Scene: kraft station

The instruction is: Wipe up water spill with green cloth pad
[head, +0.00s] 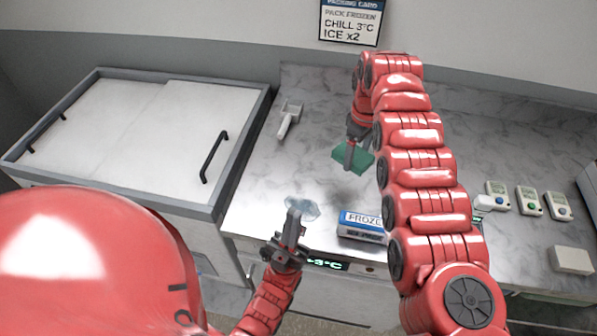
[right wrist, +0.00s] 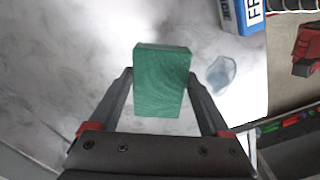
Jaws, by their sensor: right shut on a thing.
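The green cloth pad (head: 352,158) is a thick rectangular block near the middle of the counter. My right gripper (head: 349,160) is shut on it, and the right wrist view shows the pad (right wrist: 161,82) between the two fingers (right wrist: 161,85). I cannot tell whether the pad touches the counter. The water spill (head: 303,208) is a small clear, bluish patch near the counter's front edge, to the left of the pad. It also shows in the right wrist view (right wrist: 221,73). My left gripper (head: 293,220) is at the spill and partly overlaps it; its finger opening is unclear.
A blue and white box marked FROZEN (head: 362,226) lies right of the spill. A white scoop-like tool (head: 289,120) lies behind it. A lidded chest (head: 139,136) stands at left. Several small devices (head: 528,200) and a white block (head: 571,260) are at right.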

